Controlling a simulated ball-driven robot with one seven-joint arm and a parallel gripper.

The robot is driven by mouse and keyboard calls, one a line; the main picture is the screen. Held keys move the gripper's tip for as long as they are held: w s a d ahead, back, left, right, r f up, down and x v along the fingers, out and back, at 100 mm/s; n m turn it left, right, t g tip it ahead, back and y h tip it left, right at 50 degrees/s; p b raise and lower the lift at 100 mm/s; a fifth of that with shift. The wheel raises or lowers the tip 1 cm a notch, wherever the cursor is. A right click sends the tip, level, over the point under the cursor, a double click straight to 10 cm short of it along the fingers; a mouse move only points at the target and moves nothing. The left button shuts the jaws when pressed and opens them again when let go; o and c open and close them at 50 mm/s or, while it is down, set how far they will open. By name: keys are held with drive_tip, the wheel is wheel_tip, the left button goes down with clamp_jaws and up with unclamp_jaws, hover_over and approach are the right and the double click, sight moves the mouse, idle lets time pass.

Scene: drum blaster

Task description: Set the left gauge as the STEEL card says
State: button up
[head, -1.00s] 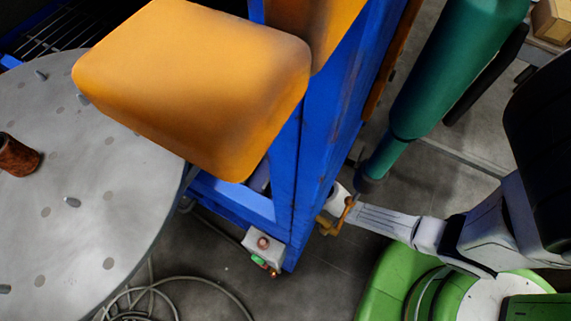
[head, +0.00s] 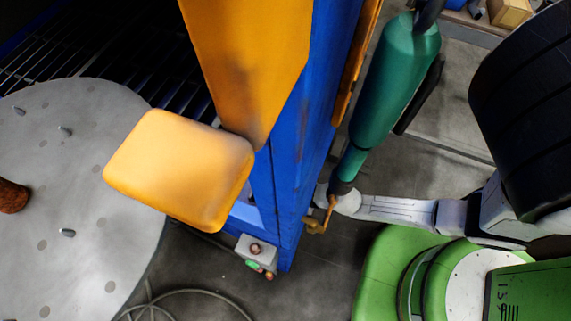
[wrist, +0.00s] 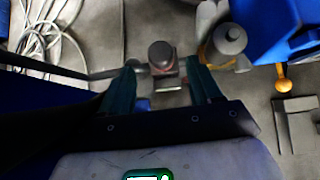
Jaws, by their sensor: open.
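I cannot make out the left gauge or the STEEL card in either view. In the wrist view my gripper (wrist: 163,84) is open, with its two teal fingers apart and nothing held between them. A dark round-topped knob or fitting (wrist: 160,56) with a reddish lower part shows beyond the gap, apart from the fingers as far as I can tell. A grey rounded fitting (wrist: 226,42) stands to its right, and a yellow ball-ended part (wrist: 281,84) is further right. I cannot pick out my gripper in the head view.
A blue frame (head: 334,95) stands mid-picture, with an orange rounded block (head: 180,170) in front. A small grey box with a red button (head: 257,248) sits at its foot. A round grey table (head: 85,200) is at left. A teal cylinder (head: 385,95) is at right. Hoses (head: 190,300) lie on the floor.

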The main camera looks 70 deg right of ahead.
drive_tip(key=s+d+f+m+g+h+b, duration=0.2)
drive_tip(key=s+d+f+m+h, duration=0.1)
drive_tip(key=d+m, duration=0.45)
drive_tip(key=s+d+f+m+g+h+b, duration=0.1)
drive_tip(key=s+d+f+m+h+b, duration=0.2)
drive_tip(key=d+m, duration=0.4)
drive_tip(key=s+a+f+m+g+y+b, duration=0.2)
drive_tip(key=s+f+m+g+y+b, duration=0.3)
drive_tip(key=s+f+m, duration=0.55)
drive_tip(key=w+a+f+m+t+y+b, duration=0.35)
drive_tip(key=w+a+m+y, duration=0.2)
drive_tip(key=a, duration=0.35)
drive_tip(key=w+d+r+n+t+y+b, duration=0.1)
drive_tip(key=w+r+t+y+b, duration=0.15)
drive_tip(key=w+r+t, duration=0.35)
drive_tip(key=w+r+t+y+b, duration=0.2)
drive_tip(key=w+r+t+y, duration=0.2)
drive_tip(key=r, duration=0.4)
drive_tip(key=b+x, duration=0.1)
drive_tip(key=x, duration=0.8)
drive_tip(key=shift+w+a+f, duration=0.1)
drive_tip(key=shift+w+a, duration=0.05)
drive_tip(key=shift+w, duration=0.25)
